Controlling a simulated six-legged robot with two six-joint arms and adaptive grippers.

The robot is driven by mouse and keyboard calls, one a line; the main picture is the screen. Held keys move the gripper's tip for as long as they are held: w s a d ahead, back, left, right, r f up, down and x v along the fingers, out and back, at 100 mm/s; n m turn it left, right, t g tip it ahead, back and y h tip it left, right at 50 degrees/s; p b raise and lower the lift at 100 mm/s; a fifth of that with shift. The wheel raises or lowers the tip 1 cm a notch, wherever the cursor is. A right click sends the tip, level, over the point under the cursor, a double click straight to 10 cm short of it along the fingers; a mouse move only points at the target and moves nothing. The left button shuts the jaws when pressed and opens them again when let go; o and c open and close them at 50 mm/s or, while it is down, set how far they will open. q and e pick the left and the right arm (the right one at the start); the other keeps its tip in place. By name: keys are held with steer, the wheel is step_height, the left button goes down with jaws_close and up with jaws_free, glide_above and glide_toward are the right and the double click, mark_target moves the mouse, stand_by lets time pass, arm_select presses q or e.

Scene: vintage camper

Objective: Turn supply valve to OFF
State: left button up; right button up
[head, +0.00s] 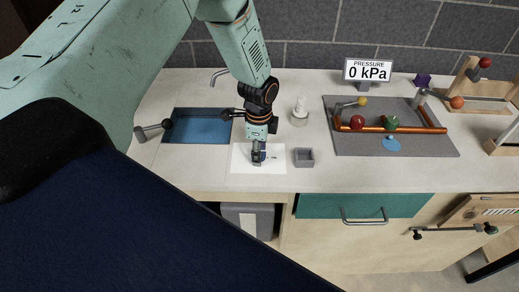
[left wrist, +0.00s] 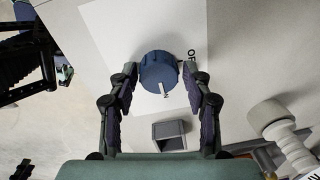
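The supply valve looks to be a round blue knob (left wrist: 158,70) on a white sheet (head: 240,163). A white pointer mark on its face points down in the left wrist view, near a partly hidden letter. Letters starting "OF" stand to the knob's right there. My left gripper (left wrist: 159,80) has its fingers apart, one on each side of the knob, with a narrow gap seeming to show at each side. In the head view the left gripper (head: 258,157) hangs down over the sheet and mostly hides the knob. My right gripper is not seen.
A small grey open box (head: 304,157) sits just right of the sheet. A white bottle-like object (head: 300,110) stands behind it. A sink (head: 190,127) is at left. A grey board (head: 440,145) with copper pipe lies right, below a display (head: 367,70) reading 0 kPa.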

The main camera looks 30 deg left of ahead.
arm_select(q)
steer(key=shift+s+r, duration=0.1)
steer(key=shift+s, duration=0.05)
steer(key=c, duration=0.3)
steer(key=shift+d, duration=0.1)
steer(key=c, duration=0.5)
steer(key=shift+n, duration=0.4)
steer(key=shift+c, duration=0.2)
steer(key=n+p, duration=0.1)
steer(key=n, duration=0.2)
steer(key=n+p, duration=0.1)
steer(key=n, duration=0.3)
steer(key=shift+n, duration=0.3)
steer(key=n+p, duration=0.1)
steer(key=n, duration=0.3)
steer(key=shift+n+g, duration=0.3)
steer(key=n+p, duration=0.1)
steer(key=n, duration=0.3)
steer(key=shift+n, duration=0.4)
